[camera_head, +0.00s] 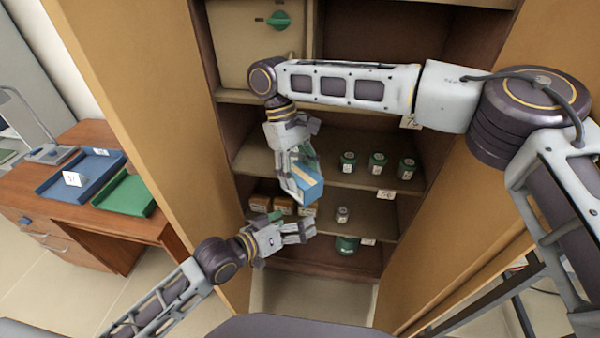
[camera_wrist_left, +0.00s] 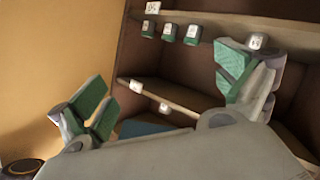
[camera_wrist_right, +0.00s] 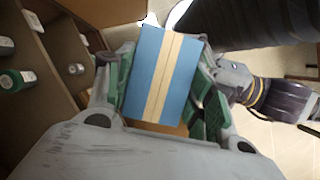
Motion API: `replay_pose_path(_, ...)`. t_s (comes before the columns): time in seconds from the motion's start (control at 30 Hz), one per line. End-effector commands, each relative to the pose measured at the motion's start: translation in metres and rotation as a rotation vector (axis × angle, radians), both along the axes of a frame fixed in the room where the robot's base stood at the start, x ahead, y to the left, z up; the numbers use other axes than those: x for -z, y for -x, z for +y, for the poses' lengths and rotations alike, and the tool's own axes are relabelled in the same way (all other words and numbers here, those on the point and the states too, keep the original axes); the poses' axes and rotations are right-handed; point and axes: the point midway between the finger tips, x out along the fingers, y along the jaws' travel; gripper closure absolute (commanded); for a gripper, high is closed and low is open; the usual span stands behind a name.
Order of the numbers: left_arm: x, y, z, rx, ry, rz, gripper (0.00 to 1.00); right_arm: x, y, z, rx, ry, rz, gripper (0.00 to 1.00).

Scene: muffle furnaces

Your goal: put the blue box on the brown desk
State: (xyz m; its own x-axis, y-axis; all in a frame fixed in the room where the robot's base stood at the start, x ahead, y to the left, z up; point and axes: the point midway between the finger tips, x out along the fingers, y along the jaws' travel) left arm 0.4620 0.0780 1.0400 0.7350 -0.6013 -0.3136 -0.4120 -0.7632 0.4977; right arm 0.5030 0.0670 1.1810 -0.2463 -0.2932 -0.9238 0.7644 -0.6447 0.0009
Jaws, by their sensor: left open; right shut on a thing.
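The blue box (camera_head: 306,185) with a tan stripe is held in my right gripper (camera_head: 298,172), in front of the open cabinet's shelves. In the right wrist view the box (camera_wrist_right: 162,75) sits between the green finger pads. My left gripper (camera_head: 283,232) is open and empty, below the box; its spread green pads show in the left wrist view (camera_wrist_left: 165,100). The brown desk (camera_head: 95,210) stands at the left, apart from both grippers.
The desk carries a blue tray (camera_head: 62,185) and a green tray (camera_head: 125,197), plus a lamp (camera_head: 48,152). The open cabinet door (camera_head: 135,90) stands between desk and shelves. Shelves hold green-lidded jars (camera_head: 377,163) and brown boxes (camera_head: 284,205).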

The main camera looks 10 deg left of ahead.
Motion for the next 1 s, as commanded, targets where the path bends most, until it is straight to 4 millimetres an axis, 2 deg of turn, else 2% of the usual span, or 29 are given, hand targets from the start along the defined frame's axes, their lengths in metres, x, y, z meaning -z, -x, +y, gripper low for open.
replay_pose_path(0.03,0.018,0.004,0.002,-0.019,0.015,0.060,0.00,0.000,0.000,0.000,0.000,0.000,0.000,0.74)
replay_pose_path(0.3,0.104,0.011,0.026,-0.117,0.019,0.255,0.00,0.000,0.000,0.000,0.000,0.000,0.000,0.74)
replay_pose_path(0.67,0.214,0.017,0.068,-0.221,-0.067,0.386,0.00,0.000,0.000,0.000,0.000,0.000,0.000,0.74)
replay_pose_path(1.0,0.315,0.041,0.109,-0.291,-0.177,0.487,0.00,0.000,0.000,0.000,0.000,0.000,0.000,0.74)
